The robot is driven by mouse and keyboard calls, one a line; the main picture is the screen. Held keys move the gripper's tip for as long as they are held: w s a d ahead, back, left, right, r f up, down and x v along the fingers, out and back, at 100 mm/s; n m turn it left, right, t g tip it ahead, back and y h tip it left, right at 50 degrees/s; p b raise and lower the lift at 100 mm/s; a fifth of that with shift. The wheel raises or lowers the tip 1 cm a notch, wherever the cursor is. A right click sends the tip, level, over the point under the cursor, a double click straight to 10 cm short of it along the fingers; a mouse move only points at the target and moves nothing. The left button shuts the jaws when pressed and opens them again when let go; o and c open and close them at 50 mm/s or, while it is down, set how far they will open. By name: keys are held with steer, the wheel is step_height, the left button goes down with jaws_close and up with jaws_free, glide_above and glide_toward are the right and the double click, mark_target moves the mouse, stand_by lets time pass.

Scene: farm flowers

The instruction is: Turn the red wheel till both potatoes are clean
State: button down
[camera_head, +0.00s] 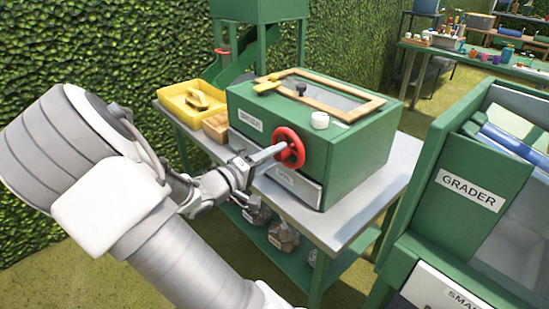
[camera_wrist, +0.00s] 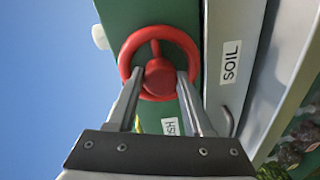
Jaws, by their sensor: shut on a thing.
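The red wheel (camera_head: 290,148) is on the front of a green box (camera_head: 345,150) that stands on a grey-topped table. My gripper (camera_head: 277,151) reaches it from the left. In the wrist view, my gripper's two fingers (camera_wrist: 158,82) are on either side of the wheel's hub (camera_wrist: 159,76), inside the red rim, and it is shut on the wheel. The box top has a wooden-framed pane (camera_head: 335,94) with a dark knob. I cannot make out the potatoes in either view.
A drawer labelled SOIL (camera_wrist: 231,63) is below the wheel. A yellow tray (camera_head: 190,103) and a wooden block (camera_head: 216,127) are left of the box. Brown lumps (camera_head: 283,236) lie on the lower shelf. A green GRADER machine (camera_head: 470,190) stands close at right.

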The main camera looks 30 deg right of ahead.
steer(key=shift+c, duration=1.5)
jaws_free()
steer(key=s+a+p, duration=0.3)
steer(key=a, duration=1.4)
steer(key=shift+a+r, duration=0.15)
steer(key=shift+r, duration=0.05)
